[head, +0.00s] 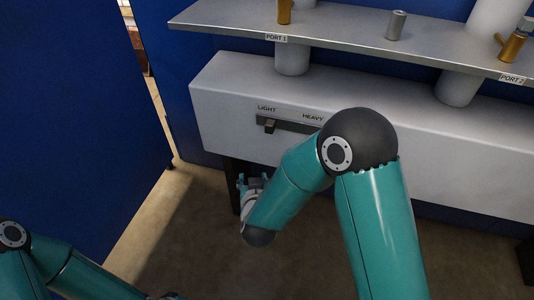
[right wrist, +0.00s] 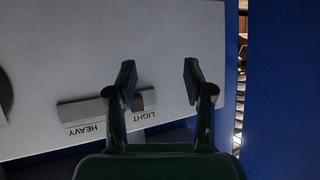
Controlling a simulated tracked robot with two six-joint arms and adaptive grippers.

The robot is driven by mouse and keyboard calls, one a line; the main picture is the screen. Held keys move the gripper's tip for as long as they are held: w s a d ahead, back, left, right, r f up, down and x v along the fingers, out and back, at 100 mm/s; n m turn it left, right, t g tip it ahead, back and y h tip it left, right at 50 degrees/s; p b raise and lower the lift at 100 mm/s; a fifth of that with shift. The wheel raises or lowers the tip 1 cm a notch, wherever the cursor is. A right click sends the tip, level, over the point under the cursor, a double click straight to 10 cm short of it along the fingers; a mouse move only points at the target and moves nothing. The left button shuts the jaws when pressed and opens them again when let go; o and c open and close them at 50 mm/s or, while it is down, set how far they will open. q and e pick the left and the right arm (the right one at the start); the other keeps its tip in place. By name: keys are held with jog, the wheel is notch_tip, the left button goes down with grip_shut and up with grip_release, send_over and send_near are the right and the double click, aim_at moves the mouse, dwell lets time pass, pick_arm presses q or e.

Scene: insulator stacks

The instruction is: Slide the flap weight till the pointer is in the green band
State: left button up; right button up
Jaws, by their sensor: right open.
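The flap weight knob (head: 269,126) is a small grey block at the LIGHT end of the slider slot (head: 292,126), on the white housing's front. In the right wrist view, the dark knob (right wrist: 148,99) shows upside down beside the LIGHT label. My right gripper (head: 252,183) is open and empty, below the slot in the head view. In the right wrist view, its fingers (right wrist: 158,78) stand apart, with the knob between them in the picture, nearer the left finger. No contact is seen. My right arm hides the slot's HEAVY end in the head view. No pointer or green band shows.
The white housing (head: 225,98) runs across under a grey shelf (head: 340,43) marked PORT 1 and PORT 2. A grey cylinder (head: 396,24) and brass fittings (head: 513,45) stand on the shelf. A blue wall (head: 70,110) bounds the left. The floor (head: 190,230) is bare below.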

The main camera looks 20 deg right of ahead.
notch_tip(320, 180, up, 2)
jog(key=a+m+t+h+b, duration=0.1)
jog(key=m+t+h+b, duration=0.15)
jog(key=b, duration=0.25)
jog(key=m+h+b, duration=0.2)
jog(key=h+b, duration=0.3)
send_near(268, 130)
jog(key=shift+n, duration=0.25)
jog(key=b+x, duration=0.3)
jog(key=x, duration=0.7)
pick_arm(q)
notch_tip(268, 130, down, 16)
pick_arm(e)
grip_shut()
